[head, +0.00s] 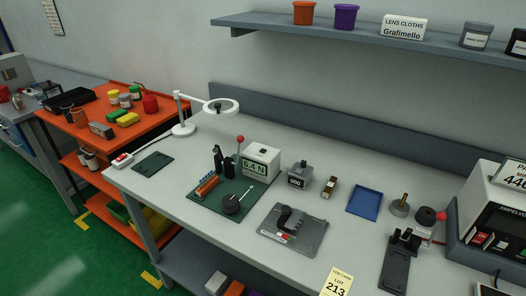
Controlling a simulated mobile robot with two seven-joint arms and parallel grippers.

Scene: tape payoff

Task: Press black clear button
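I cannot single out a black clear button with certainty. A white box with a green display reading about "6.4 N" (255,168) stands at the back of the green mat and has a small dark spot on its top. A small grey counter reading "000" (296,182) stands to its right, with a dark part on top. A white and black machine (492,222) at the right edge has red and dark switches on its front, too small to read. Neither of my grippers is in view.
The grey bench (180,199) also holds a green mat (211,209) with a lever fixture, a grey tape-dispenser-like base (305,240), a blue tray (364,202), a dark stand (396,270) and a white magnifier lamp (184,129). An orange cart (85,150) stands left.

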